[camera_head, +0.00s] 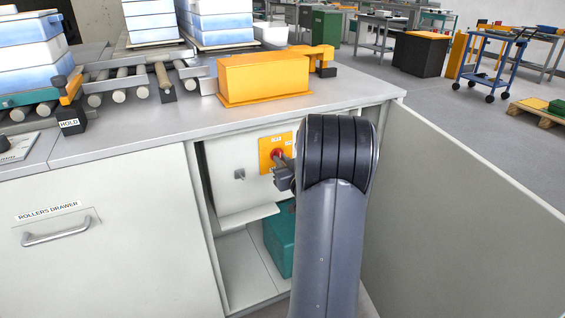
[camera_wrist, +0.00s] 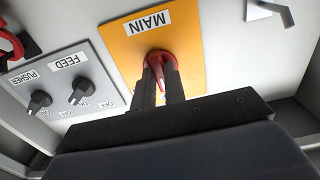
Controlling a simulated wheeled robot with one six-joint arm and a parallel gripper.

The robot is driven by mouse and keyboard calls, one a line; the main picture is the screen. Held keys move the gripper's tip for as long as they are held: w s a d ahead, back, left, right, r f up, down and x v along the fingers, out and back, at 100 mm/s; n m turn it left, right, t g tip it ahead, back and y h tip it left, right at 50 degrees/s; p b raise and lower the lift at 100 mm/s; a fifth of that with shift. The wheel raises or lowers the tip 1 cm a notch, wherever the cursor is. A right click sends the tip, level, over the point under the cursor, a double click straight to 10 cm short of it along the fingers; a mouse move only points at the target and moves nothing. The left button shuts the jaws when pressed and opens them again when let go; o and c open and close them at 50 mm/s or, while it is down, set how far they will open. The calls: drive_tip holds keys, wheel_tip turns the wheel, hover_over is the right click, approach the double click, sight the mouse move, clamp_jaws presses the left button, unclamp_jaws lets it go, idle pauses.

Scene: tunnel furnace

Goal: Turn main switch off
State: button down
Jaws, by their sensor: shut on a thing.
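The main switch is a red rotary knob (camera_wrist: 158,58) on a yellow plate (camera_wrist: 122,36) labelled MAIN, which appears upside down in the wrist view. In the head view the yellow plate (camera_head: 268,146) is on a white panel inside the open cabinet, and part of the red knob (camera_head: 277,154) shows. My gripper (camera_wrist: 160,72) is shut on the red knob, with one dark finger on each side of it. The fingers hide much of the knob, so its exact turn position cannot be told. In the head view my arm covers the area right of the plate.
Beside the main plate is a grey plate (camera_wrist: 62,88) with FEED and PUSHER knobs. The open cabinet door (camera_head: 460,200) stands to the right of my arm. A teal box (camera_head: 279,238) sits low in the cabinet. An orange box (camera_head: 262,78) is on the worktop above.

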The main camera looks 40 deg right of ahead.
drive_tip(key=c, duration=1.5)
unclamp_jaws()
drive_tip(key=shift+o, duration=0.2)
drive_tip(key=p+v, duration=0.2)
drive_tip(key=v, duration=0.8)
drive_tip(key=shift+s, duration=0.4)
drive_tip(key=b+x, duration=0.1)
drive_tip(key=x, duration=1)
drive_tip(key=shift+b, duration=0.4)
drive_tip(key=shift+s+a, duration=0.1)
